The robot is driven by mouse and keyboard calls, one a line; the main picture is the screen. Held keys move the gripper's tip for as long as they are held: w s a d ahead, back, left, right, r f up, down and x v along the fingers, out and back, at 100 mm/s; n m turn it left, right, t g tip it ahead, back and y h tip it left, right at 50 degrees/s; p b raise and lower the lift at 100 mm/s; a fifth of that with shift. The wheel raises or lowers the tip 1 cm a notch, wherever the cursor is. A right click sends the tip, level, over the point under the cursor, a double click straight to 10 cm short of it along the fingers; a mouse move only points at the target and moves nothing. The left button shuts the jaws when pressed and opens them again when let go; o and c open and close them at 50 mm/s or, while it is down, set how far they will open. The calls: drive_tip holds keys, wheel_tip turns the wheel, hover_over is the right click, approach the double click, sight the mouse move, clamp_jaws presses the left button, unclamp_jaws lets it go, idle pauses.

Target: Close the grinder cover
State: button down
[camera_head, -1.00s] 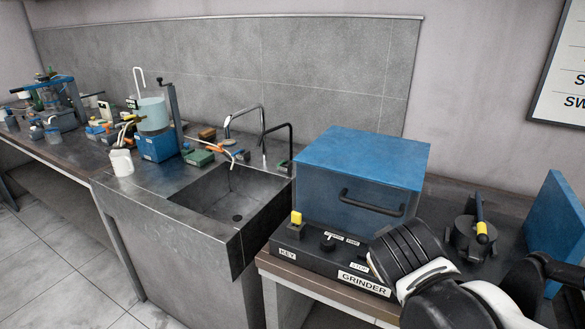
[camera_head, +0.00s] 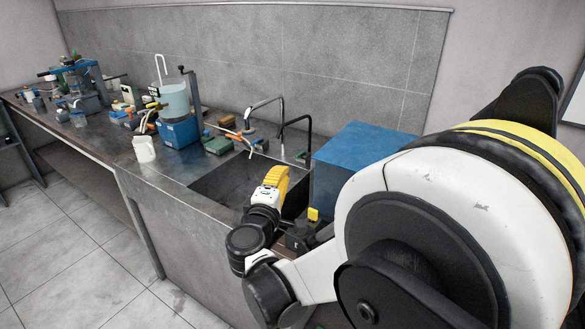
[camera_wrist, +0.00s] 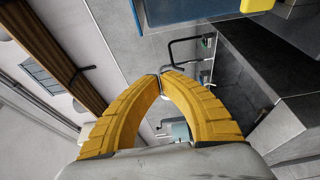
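The grinder's blue box-like cover (camera_head: 362,140) stands right of the sink in the head view. My arm hides its front, its handle and most of the grinder base, so I cannot tell how the cover sits. A yellow tab (camera_head: 313,214) on the base shows at its left corner. My gripper (camera_head: 274,176) is left of the cover, over the near edge of the sink. In the wrist view, the yellow fingers (camera_wrist: 162,76) meet at their tips with nothing visible between them. A blue surface (camera_wrist: 190,10) at the top edge there looks like the cover.
The sink (camera_head: 225,183) with black and metal taps (camera_head: 298,120) lies behind my gripper. A blue device with a light-blue tank (camera_head: 175,98) and a white jug (camera_head: 144,149) stand left of it. The floor at the front left is clear.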

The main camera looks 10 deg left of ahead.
drive_tip(key=w+d+b, duration=0.3)
drive_tip(key=w+d, duration=0.1)
drive_tip(key=w, duration=0.2)
drive_tip(key=shift+d, duration=0.25)
drive_tip(key=shift+d, duration=0.1)
